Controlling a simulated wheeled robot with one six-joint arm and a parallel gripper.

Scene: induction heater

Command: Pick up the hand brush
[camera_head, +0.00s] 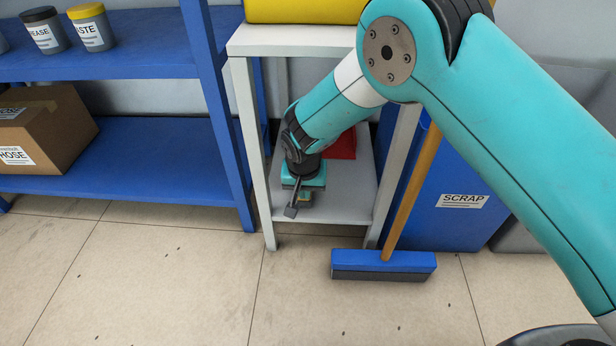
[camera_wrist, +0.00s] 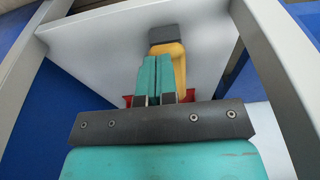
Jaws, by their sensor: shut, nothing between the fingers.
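In the wrist view, a yellow piece with a dark grey block at its far end, which looks like the hand brush (camera_wrist: 178,52), lies on the pale shelf (camera_wrist: 95,45). My gripper (camera_wrist: 157,60) has its two teal fingers together and empty. They overlap the yellow piece in the picture and partly hide it; I cannot tell whether they touch it. In the head view, my gripper (camera_head: 302,192) reaches into the small white stand, over its lower shelf (camera_head: 345,205). The arm and gripper hide most of the brush there.
A red object (camera_head: 342,146) sits behind my gripper on the lower shelf. The stand's white legs (camera_head: 252,150) flank the arm. A blue broom (camera_head: 384,262) and a blue scrap bin (camera_head: 455,222) stand at right. A blue rack (camera_head: 120,155) is at left. The front floor is clear.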

